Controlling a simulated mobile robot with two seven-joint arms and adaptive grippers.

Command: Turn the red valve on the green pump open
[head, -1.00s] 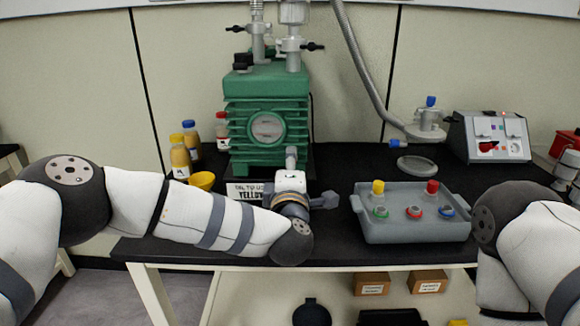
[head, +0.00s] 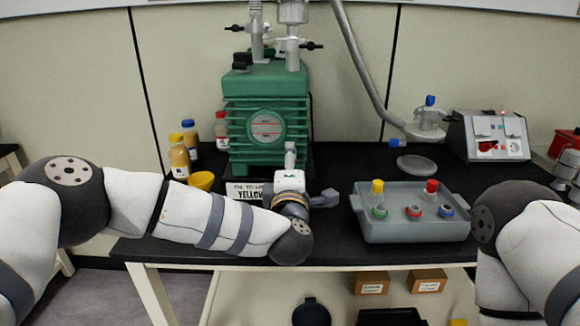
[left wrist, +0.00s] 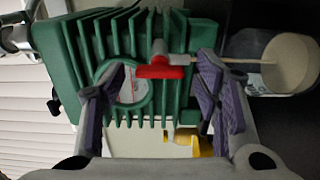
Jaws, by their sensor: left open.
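The green pump (head: 267,105) stands on the black bench, a round dial on its front. In the left wrist view the pump (left wrist: 200,38) appears turned on its side. The red valve handle (left wrist: 160,72) shows there in front of the pump, lying across the picture between the fingers. My left gripper (left wrist: 155,98) is open, with a dark purple-padded finger on each side of the handle. I cannot tell whether either finger touches it. In the head view my left gripper (head: 290,158) is in front of the pump's lower front and hides the valve. My right gripper is out of frame.
A grey tray (head: 415,234) with coloured fittings sits to the right of my left gripper. Bottles (head: 179,158) and a yellow cup (head: 201,181) stand left of the pump. A sign (head: 247,193) is beside my wrist. A socket box (head: 490,137) stands at the back right.

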